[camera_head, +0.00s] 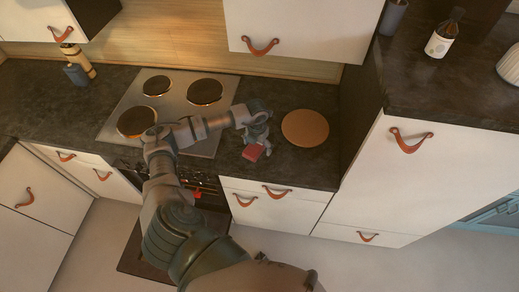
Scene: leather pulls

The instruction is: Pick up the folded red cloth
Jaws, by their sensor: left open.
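The folded red cloth (253,152) is a small red patch on the dark countertop near its front edge, between the stove and a round brown board. My left gripper (257,138) is right at the cloth, just above and behind it in the picture. Its jaws are open. Whether the fingers touch the cloth or stand around part of it is too small to tell. My left arm reaches up from the bottom of the picture and bends right toward the cloth. My right gripper is not in view.
The stove (187,88) with round burners lies left of the cloth. The round brown board (305,128) lies close on the right. A tall white cabinet (400,170) bounds the counter further right. A bottle (442,38) stands on its top. An upper cabinet (300,25) hangs behind.

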